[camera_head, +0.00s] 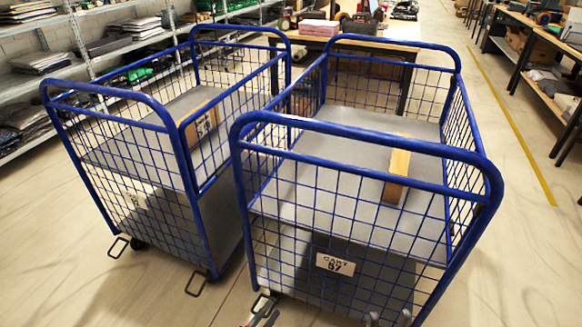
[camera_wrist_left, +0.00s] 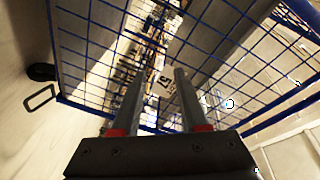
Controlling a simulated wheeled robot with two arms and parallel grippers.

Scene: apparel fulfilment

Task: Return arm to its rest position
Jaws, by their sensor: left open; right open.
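My left gripper (camera_head: 265,311) shows only as fingertips at the bottom edge of the head view, in front of the right cart's lower front. In the left wrist view my left gripper (camera_wrist_left: 158,76) has two parallel grey fingers spread apart with nothing between them, facing blue wire mesh. My right gripper (camera_head: 388,319) shows as two small grey tips at the bottom edge, apart and apparently empty. Most of both arms is out of view.
Two blue wire-mesh carts with grey decks stand close ahead: a left cart (camera_head: 110,96) and a right cart (camera_head: 365,144) labelled 57. A brown box (camera_head: 397,172) is in the right cart. Shelves line the left. Open floor (camera_head: 500,170) lies to the right.

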